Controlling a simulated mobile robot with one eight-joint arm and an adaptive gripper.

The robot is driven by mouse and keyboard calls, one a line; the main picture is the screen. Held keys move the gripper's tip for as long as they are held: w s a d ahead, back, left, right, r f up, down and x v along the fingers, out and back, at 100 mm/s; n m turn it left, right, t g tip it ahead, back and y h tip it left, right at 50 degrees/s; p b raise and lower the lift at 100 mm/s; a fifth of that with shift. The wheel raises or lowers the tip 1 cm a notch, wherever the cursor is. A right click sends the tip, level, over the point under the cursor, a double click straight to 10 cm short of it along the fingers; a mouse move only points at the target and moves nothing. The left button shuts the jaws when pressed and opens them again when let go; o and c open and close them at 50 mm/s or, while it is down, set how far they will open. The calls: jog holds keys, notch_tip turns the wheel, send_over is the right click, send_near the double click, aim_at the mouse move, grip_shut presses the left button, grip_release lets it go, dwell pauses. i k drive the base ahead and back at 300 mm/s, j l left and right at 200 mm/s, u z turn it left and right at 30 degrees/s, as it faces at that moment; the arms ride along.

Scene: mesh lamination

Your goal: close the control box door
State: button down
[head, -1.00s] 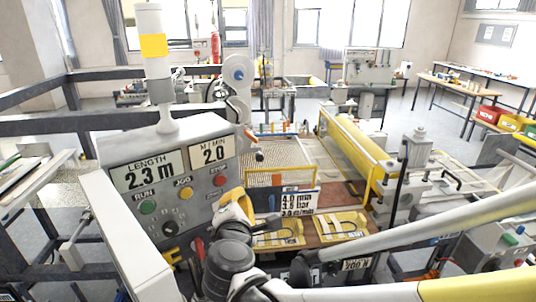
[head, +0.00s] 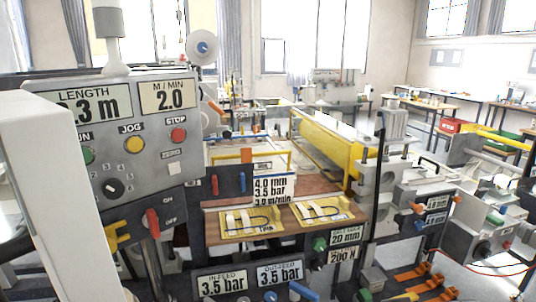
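The grey control box (head: 140,130) stands at the left, with a LENGTH display, an M / MIN display reading 2.0, and coloured buttons on its front. A large white panel (head: 65,190) stands at the box's left side and juts toward me. It looks like the door standing open, but its hinge is not clear and its lower end runs out of the picture. It covers the left part of the box front. My gripper and arm are not in view.
A red ON/OFF handle (head: 152,223) and a yellow bracket (head: 118,235) are below the box. A machine bench (head: 290,222) with yellow plates lies to the right. Orange parts (head: 425,285) lie low at the right.

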aim_at(40, 146)
jog(key=j+u, duration=0.95)
jog(key=j, duration=0.15)
